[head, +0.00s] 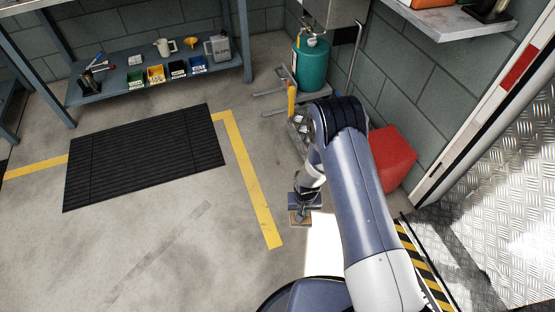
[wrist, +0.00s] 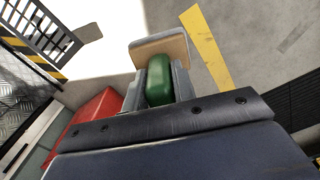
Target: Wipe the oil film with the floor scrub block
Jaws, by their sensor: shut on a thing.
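My gripper (head: 304,205) points down over the floor at the middle of the head view, just right of the yellow line's end. In the wrist view my gripper (wrist: 160,82) is shut on the green grip of the floor scrub block (wrist: 159,48). The block's tan base shows past the fingertips, and its edge shows under the gripper in the head view (head: 299,219). I cannot tell whether it touches the floor. I cannot make out the oil film for certain; a faint dark streak (head: 160,254) crosses the floor at lower left.
A black mat (head: 145,155) and yellow floor line (head: 250,185) lie to the left. A teal tank (head: 311,65) stands by the wall, with a red box (head: 392,158) beside my arm. A shelf (head: 130,83) holds bins and cans. Open floor lies lower left.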

